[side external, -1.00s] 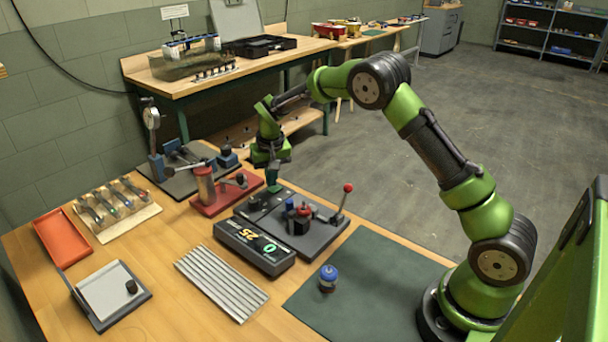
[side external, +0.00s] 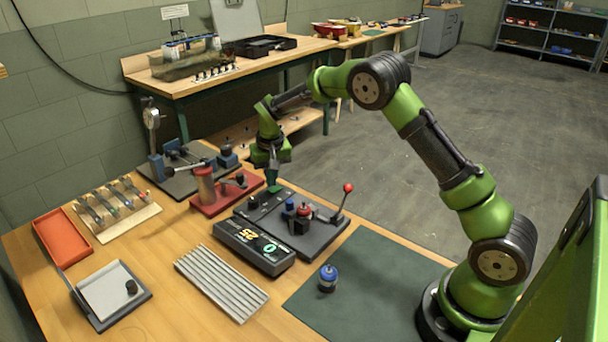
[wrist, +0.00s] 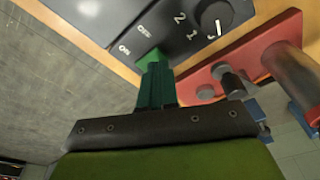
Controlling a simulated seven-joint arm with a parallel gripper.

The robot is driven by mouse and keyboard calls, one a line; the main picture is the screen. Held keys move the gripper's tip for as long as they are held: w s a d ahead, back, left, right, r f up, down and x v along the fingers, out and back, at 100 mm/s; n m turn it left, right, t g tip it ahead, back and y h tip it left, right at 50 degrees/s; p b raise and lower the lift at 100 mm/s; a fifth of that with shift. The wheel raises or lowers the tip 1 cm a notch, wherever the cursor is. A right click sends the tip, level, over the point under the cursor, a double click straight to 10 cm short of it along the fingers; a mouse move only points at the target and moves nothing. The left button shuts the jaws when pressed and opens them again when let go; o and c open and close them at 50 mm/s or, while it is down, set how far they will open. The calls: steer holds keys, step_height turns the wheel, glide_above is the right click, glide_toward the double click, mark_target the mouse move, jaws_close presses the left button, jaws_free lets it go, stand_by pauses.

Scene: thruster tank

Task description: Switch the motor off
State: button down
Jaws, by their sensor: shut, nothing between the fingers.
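The dark test rig (side external: 325,232) stands on the wooden bench in the side view. A green rocker switch (side external: 274,189) sits at its far left end. The wrist view shows the green switch (wrist: 151,58) beside the printed words ON and OFF. My gripper (side external: 272,180) is shut and empty, pointing down just above the switch. In the wrist view its fingers (wrist: 155,72) overlap part of the switch; I cannot tell whether they touch it. A small motor-like part (side external: 302,213) with a red top is mounted on the rig. The display (side external: 254,246) shows 0 and 25.
A red-knobbed lever (side external: 343,203) rises at the rig's right. A red clamp stand (side external: 224,193) stands close left of my gripper. A black dial (wrist: 213,18) sits near the switch. A blue-capped part (side external: 328,278) stands on the dark green mat (side external: 375,285).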

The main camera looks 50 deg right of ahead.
mark_target(273, 191)
steer(key=shift+f, duration=0.85)
stand_by(0.4)
steer(key=shift+r, duration=3.55)
steer(key=shift+s+f, duration=0.1)
steer(key=shift+f, duration=0.15)
steer(key=s+a+r+t+y, duration=0.1)
steer(key=s+r, duration=0.4)
steer(key=s, duration=0.5)
steer(key=s+a+r+n+t+y, duration=0.1)
steer(key=s+a+r, duration=0.4)
steer(key=s, duration=0.5)
steer(key=s+a+r+n+t, duration=0.1)
steer(key=s+a+r+t, duration=0.2)
steer(key=s, duration=0.7)
steer(key=shift+s+r+t+y, duration=0.3)
steer(key=shift+r+y, duration=0.1)
steer(key=shift+r, duration=0.55)
